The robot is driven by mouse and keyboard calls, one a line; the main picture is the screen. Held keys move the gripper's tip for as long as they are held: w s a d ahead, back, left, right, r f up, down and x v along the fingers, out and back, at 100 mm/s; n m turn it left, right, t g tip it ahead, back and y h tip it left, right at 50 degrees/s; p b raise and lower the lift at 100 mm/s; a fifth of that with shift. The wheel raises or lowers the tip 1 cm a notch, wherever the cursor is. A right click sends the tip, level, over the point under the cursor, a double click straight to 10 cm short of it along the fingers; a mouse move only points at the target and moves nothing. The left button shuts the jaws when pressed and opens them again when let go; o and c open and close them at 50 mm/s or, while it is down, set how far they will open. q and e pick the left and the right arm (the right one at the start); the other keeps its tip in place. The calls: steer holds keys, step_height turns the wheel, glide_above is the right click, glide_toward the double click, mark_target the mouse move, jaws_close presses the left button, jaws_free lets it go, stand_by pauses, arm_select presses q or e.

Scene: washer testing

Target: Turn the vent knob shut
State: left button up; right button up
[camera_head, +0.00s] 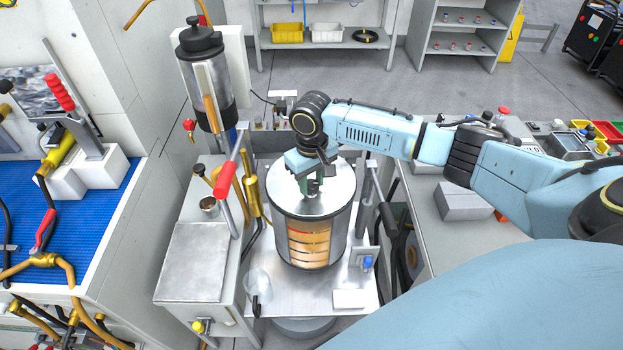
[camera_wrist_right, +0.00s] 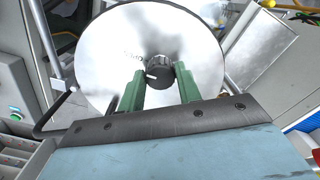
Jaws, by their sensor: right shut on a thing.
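The vent knob (camera_wrist_right: 158,71) is a black ribbed knob with a white mark, in the middle of a round metal lid. In the right wrist view the two green fingers of my right gripper (camera_wrist_right: 160,85) stand on either side of it, shut on it. In the head view my right gripper (camera_head: 311,184) points down at the middle of the lid (camera_head: 330,205), which tops a cylindrical vessel (camera_head: 340,240) with a window showing copper-coloured layers inside. The knob is mostly hidden there by the gripper. My left gripper is not in view.
A red-handled lever (camera_head: 225,180) and brass pipes stand left of the vessel. A metal canister (camera_head: 204,78) is mounted behind it. A flat metal-topped cabinet (camera_head: 195,262) is at left. A clear cup (camera_head: 258,288) sits at the front of the vessel's base.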

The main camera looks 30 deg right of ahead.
steer(key=n+p, duration=0.2)
steer(key=p, duration=0.1)
steer(key=n+p, duration=0.1)
steer(key=n, duration=0.1)
steer(key=shift+r, duration=0.25)
steer(key=n+p, duration=0.3)
steer(key=n, duration=0.1)
steer(key=shift+f, duration=0.1)
steer(key=n+p, duration=0.1)
steer(key=n, duration=0.4)
steer(key=shift+w+n+p, duration=0.1)
steer(key=shift+n+p, duration=0.35)
steer(key=shift+n, duration=1.85)
steer(key=o, duration=1)
steer(key=shift+f, duration=0.1)
